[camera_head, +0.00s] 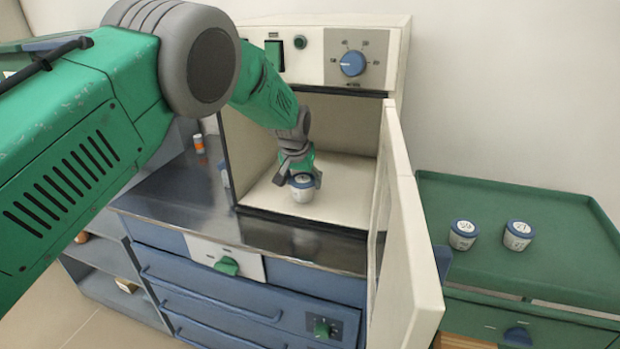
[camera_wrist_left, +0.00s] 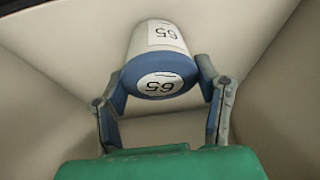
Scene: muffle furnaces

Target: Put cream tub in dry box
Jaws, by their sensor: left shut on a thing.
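A cream tub (camera_head: 302,190) with a blue lid rim is inside the open dry box (camera_head: 345,180). My left gripper (camera_head: 298,181) reaches in through the open front and is shut on this tub. In the left wrist view the tub (camera_wrist_left: 158,42) shows a white label reading 65, and the fingers (camera_wrist_left: 160,85) of my left gripper sit on both sides of its blue lid. The tub is at or close to the chamber floor; I cannot tell whether it touches. My right gripper is not in view.
The box door (camera_head: 412,240) stands open on the right. Two similar tubs (camera_head: 463,234) (camera_head: 518,235) stand on the green cart (camera_head: 560,210) to the right. A small orange-and-white container (camera_head: 199,144) stands left of the box. Blue drawers (camera_head: 240,290) are below.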

